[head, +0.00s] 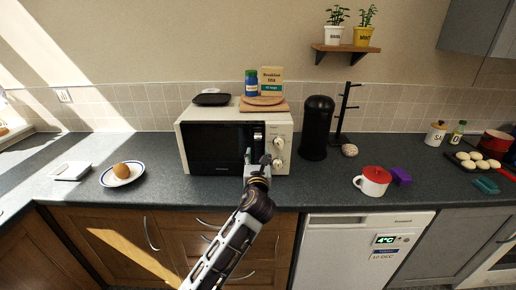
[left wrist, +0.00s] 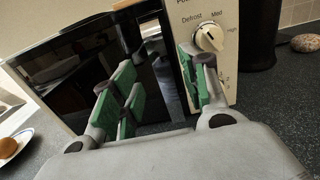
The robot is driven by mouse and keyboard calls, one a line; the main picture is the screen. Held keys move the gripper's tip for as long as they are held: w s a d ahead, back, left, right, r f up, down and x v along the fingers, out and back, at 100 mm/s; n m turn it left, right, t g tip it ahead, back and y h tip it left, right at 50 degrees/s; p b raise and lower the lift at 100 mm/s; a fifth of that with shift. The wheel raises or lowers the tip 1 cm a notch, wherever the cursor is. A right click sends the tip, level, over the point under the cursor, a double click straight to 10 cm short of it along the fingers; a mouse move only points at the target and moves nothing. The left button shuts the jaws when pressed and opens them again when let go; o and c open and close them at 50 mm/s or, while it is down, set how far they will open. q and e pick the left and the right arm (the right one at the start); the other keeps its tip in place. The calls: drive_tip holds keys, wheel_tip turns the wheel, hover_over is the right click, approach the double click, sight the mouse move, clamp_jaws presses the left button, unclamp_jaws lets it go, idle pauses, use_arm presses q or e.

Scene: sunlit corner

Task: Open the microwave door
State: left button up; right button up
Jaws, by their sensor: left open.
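The cream microwave (head: 284,125) stands on the counter with its front facing me. Its dark glass door (head: 215,146) looks shut. My left gripper (head: 257,160) is in front of the handle side, partly covering the handle's lower end. In the left wrist view the gripper (left wrist: 163,68) is open, its green-padded fingers apart around the handle area. I cannot tell whether either finger touches the handle. The microwave's power dial (left wrist: 209,37) is just right of the fingers. My right gripper is out of view.
A plate (head: 107,178) with a brown item lies left.

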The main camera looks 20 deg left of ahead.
sight(258, 148)
use_arm(q)
drive_tip(key=shift+x, duration=3.45)
clamp_jaws()
